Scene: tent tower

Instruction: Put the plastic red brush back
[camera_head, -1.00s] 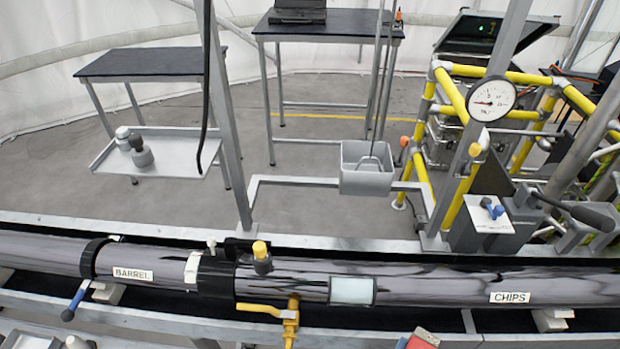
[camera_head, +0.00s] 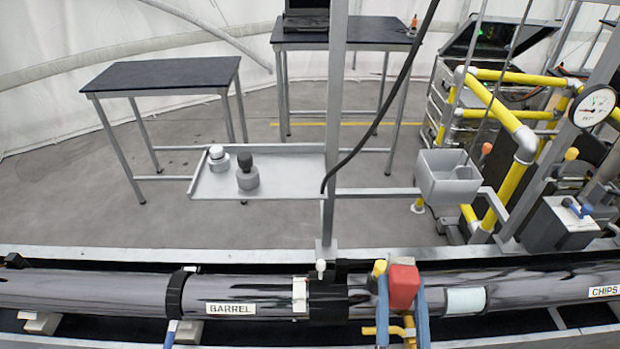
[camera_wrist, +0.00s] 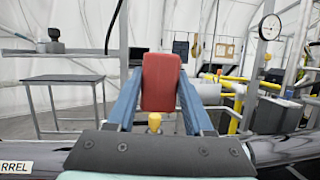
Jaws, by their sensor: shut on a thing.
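The red brush shows as a red block (camera_head: 403,287) between the two blue fingers of my gripper (camera_head: 403,300) in the head view. It is in front of the dark horizontal pipe, right of the BARREL label. In the wrist view the red block (camera_wrist: 161,82) stands upright between the fingertips of my gripper (camera_wrist: 160,90). My gripper is shut on it. No bristles can be made out.
A grey tray (camera_head: 290,182) holds two small grey-and-dark items at its left end. A grey bin (camera_head: 448,180) hangs right of the post (camera_head: 336,130). The pipe (camera_head: 90,292) runs across the front, with a yellow valve (camera_head: 378,330). Yellow railings (camera_head: 500,115) stand at right.

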